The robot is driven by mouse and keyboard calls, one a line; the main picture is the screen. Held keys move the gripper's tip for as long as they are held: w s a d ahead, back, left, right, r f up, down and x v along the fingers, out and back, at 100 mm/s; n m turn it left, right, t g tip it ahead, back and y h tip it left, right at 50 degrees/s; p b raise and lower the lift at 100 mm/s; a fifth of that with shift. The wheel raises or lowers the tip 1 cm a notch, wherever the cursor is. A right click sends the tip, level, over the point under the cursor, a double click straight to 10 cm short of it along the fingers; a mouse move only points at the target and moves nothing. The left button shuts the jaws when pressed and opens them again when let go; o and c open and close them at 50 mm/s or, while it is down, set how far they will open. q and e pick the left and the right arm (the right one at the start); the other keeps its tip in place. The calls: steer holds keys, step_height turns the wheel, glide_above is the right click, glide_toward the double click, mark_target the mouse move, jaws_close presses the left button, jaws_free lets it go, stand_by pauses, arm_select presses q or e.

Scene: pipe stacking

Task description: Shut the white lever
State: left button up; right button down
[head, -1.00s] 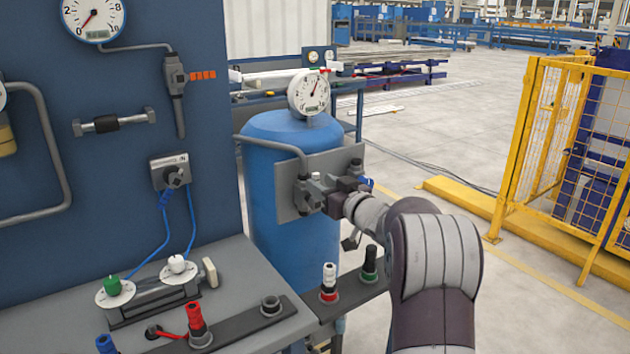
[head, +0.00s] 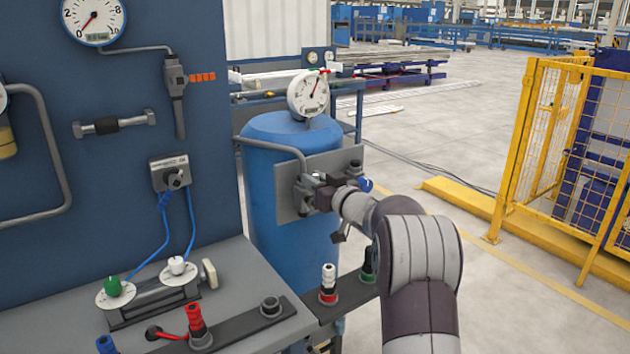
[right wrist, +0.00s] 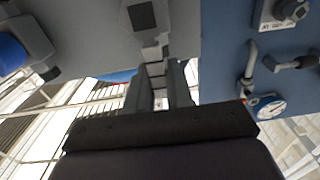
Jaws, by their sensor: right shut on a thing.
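My right gripper (head: 320,192) is at the grey plate (head: 325,162) on the front of the blue tank (head: 268,215). In the right wrist view its two dark fingers (right wrist: 159,80) are shut on a pale, narrow part (right wrist: 155,68), which I take to be the white lever. The fingers hide most of it, so its exact angle cannot be told. A dark valve body (head: 302,190) sits on the plate beside the fingers. A blue knob (head: 365,184) shows just right of the gripper. My left gripper is not in view.
A round gauge (head: 308,93) tops the tank. A yellow fence (head: 545,150) is at right.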

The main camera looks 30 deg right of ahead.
steer(key=d+f+m+p, duration=0.6)
steer(key=m+p, duration=1.2)
steer(key=shift+w+f, duration=0.2)
steer(key=shift+d, duration=0.1)
stand_by(0.5)
steer(key=c, duration=1.1)
jaws_free()
steer(key=shift+s, duration=0.1)
